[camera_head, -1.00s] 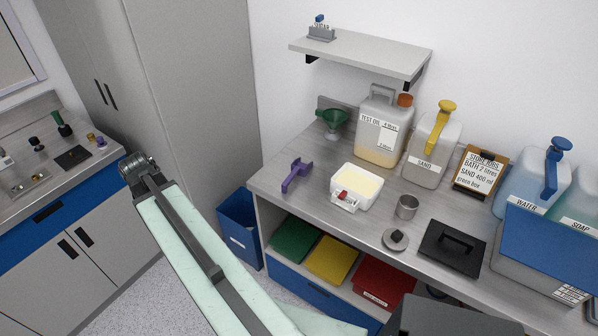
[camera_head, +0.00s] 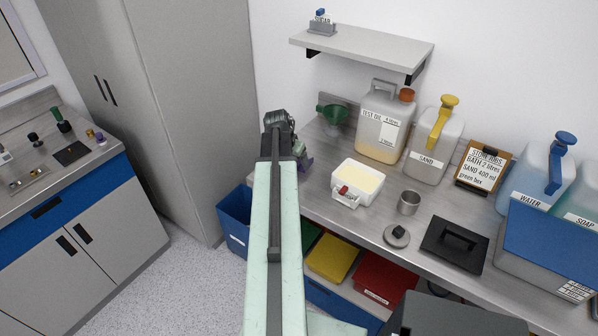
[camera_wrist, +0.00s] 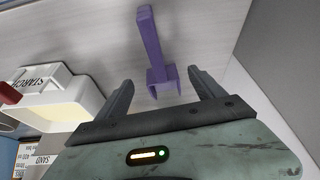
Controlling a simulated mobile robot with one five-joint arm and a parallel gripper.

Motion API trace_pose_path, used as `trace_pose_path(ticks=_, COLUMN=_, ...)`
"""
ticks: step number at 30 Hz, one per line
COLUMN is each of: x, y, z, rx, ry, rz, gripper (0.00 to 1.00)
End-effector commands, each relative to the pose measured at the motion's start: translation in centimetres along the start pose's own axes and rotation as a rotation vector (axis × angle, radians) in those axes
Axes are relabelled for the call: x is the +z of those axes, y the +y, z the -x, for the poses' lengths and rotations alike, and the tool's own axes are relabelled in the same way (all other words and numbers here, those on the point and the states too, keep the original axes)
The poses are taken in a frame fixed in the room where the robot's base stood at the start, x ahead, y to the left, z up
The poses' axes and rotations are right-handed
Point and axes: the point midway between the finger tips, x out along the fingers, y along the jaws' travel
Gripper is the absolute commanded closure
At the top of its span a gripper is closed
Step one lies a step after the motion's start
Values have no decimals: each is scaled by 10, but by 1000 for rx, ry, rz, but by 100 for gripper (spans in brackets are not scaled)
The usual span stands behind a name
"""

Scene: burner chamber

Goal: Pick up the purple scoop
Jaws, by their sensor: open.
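The purple scoop (camera_wrist: 151,45) lies on the grey worktop. In the wrist view its handle runs up from its square scoop end, which lies in line with the gap between my fingertips. My gripper (camera_wrist: 160,83) is open and empty, one finger to each side of the scoop end. It also shows in the head view (camera_head: 278,120), at the worktop's left end. I cannot tell whether the fingers touch the scoop.
A white tub (camera_head: 357,184) of pale powder stands right of the scoop; it also shows in the wrist view (camera_wrist: 60,95). A metal cup (camera_head: 409,202) is further right. A shelf (camera_head: 362,48) overhangs the back.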

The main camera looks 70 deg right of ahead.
Motion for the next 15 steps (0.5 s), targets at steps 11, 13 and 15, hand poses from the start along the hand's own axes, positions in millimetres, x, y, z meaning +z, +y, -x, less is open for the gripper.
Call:
trace_pose_path(ticks=11, x=2, y=1, z=-52, rx=0, ry=0, rz=0, gripper=22)
trace_pose_path(ticks=13, x=1, y=1, z=-54, rx=0, ry=0, rz=1, gripper=22)
trace_pose_path(ticks=15, x=0, y=1, z=-51, rx=0, ry=0, rz=1, gripper=22)
